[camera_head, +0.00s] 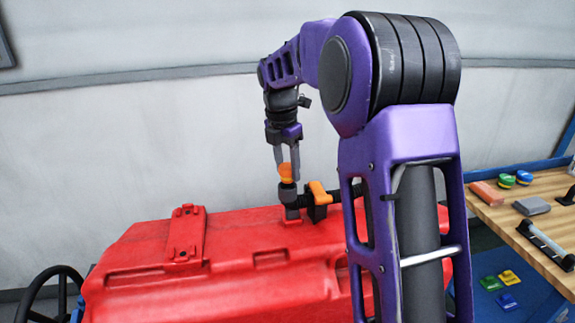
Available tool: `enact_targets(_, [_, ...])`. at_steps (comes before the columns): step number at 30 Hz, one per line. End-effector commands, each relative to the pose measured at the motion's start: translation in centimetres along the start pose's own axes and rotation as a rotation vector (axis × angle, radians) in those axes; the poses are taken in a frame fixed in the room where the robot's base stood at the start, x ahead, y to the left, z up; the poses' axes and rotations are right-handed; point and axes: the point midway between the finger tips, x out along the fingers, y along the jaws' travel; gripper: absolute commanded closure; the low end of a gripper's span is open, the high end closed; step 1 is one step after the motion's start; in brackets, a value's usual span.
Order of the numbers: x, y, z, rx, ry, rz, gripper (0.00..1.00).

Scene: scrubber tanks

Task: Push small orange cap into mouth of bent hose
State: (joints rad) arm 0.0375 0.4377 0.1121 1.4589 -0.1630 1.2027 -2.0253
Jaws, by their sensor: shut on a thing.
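My gripper (288,172) is shut on the small orange cap (286,170) and points straight down over the red tank. The bent hose (288,193) is dark, with its mouth facing up directly under the cap. The cap's lower edge is at or touching the hose mouth; I cannot tell from this view whether any of it is inside. The hose runs right from the bend past an orange clip (319,192), and its far part is hidden behind my arm.
The red tank (240,285) fills the lower middle, with a raised red bracket (186,233) at left. A wooden bench (500,215) at right carries several small items. A black wheel (48,290) stands at lower left. A pale wall is behind.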

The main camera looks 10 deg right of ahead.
Motion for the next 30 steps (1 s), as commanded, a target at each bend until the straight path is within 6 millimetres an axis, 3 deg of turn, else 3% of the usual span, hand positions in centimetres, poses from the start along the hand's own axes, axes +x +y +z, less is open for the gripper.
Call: enact_targets(30, [1.4,0.0,-0.1,0.000,0.000,0.000,1.00])
